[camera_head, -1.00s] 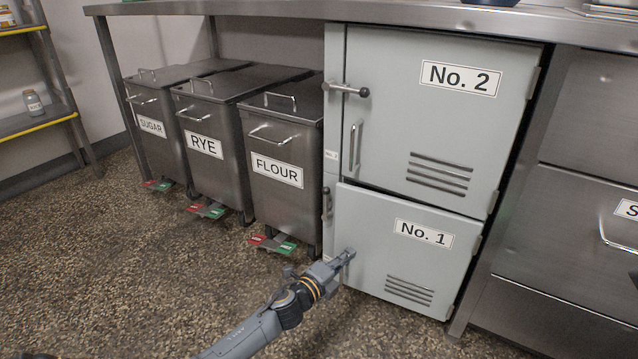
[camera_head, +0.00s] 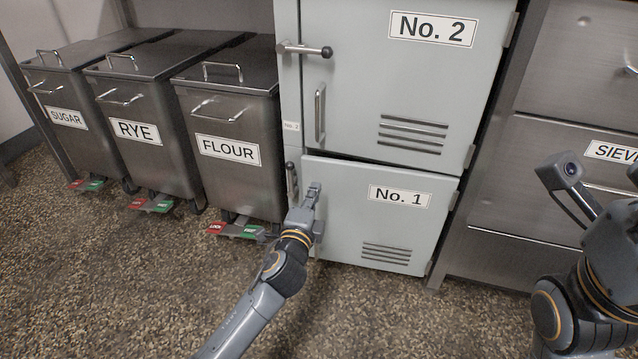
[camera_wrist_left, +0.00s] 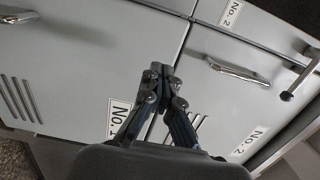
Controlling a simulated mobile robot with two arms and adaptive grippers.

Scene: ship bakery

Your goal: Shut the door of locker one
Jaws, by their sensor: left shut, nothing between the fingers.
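Locker one's door (camera_head: 345,235) is the pale grey lower door labelled No. 1. It looks nearly flush with its frame, with a thin dark gap above it; I cannot tell whether it is fully shut. Its latch lever (camera_head: 290,178) at the left edge stands upright. My left gripper (camera_head: 313,188) is shut and empty, in front of the door's upper left part. In the left wrist view its fingertips (camera_wrist_left: 160,72) overlap the door (camera_wrist_left: 75,70) near its seam with the upper door; contact is unclear. My right arm shows at the right edge, but its fingers cannot be made out.
Locker two's door (camera_head: 345,60) is above, with its lever (camera_head: 305,50) lying horizontal. Wheeled flour (camera_head: 225,180), rye (camera_head: 150,160) and sugar bins stand at left. Steel drawers (camera_head: 560,90) are at right. The speckled floor in front is clear.

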